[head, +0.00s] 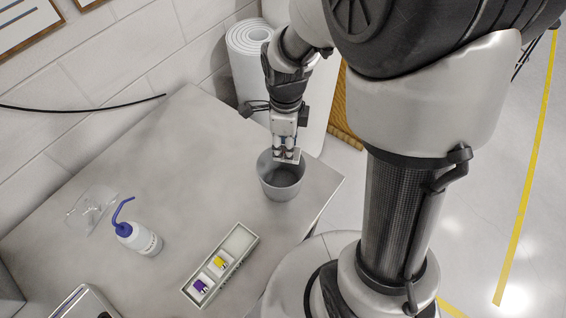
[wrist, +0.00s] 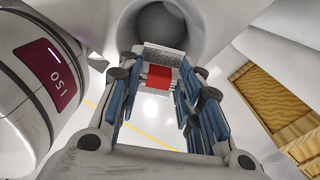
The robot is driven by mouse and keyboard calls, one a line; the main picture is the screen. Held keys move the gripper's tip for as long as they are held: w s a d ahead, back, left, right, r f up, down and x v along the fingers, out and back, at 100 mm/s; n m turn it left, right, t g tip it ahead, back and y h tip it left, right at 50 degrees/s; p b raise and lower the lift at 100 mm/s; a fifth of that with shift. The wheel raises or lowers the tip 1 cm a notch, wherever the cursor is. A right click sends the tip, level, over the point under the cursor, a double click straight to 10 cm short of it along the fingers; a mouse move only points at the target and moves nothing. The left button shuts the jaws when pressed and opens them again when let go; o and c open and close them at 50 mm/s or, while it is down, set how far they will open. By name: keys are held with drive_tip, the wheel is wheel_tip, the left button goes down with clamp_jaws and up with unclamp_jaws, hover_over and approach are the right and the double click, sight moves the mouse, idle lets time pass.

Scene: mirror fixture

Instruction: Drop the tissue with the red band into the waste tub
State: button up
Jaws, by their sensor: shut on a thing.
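The tissue with the red band (wrist: 159,78) is a folded white piece between my fingers in the wrist view. In the head view its pale end shows at the fingertips, with the band hidden. My gripper (head: 286,151) is shut on it and points down at the back part of the grey waste tub's mouth. The waste tub (head: 283,188) stands on the table near its right edge; in the wrist view its round opening (wrist: 163,28) shows just beyond the tissue. The exact height of the tissue against the rim is hard to tell.
A narrow tray (head: 194,291) holds a yellow-banded tissue (head: 219,264) and a purple-banded tissue (head: 200,287); its far compartment is empty. A rolled mat (head: 247,65) stands behind the table.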

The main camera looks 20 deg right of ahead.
wheel_tip(320, 180, down, 6)
drive_tip(key=b, duration=0.4)
drive_tip(key=shift+a+b, duration=0.1)
drive_tip(key=shift+b, duration=0.3)
drive_tip(key=shift+s, duration=0.1)
drive_tip(key=o, duration=1)
drive_tip(key=shift+r, duration=0.1)
wheel_tip(320, 180, up, 12)
